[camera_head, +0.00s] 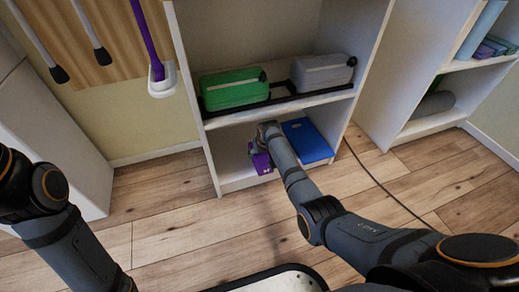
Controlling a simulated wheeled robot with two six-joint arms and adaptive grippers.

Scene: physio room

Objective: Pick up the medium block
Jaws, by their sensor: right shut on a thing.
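A purple block (261,162) is at the lower shelf of the white shelf unit, on its left side. My right gripper (262,146) reaches into that lower compartment and is shut on the purple block. The fingers and part of the block are hidden behind my right wrist, so I cannot tell whether the block touches the shelf. A blue block or box (307,141) lies flat just to the right on the same shelf. My left arm is at the left edge; its gripper is out of the picture.
A green case (234,89) and a grey case (322,73) stand on the shelf above, behind a dark rail. A second shelf unit (424,125) stands at right. A dark cable (372,175) crosses the wooden floor. Canes and a purple-handled tool (147,45) hang at upper left.

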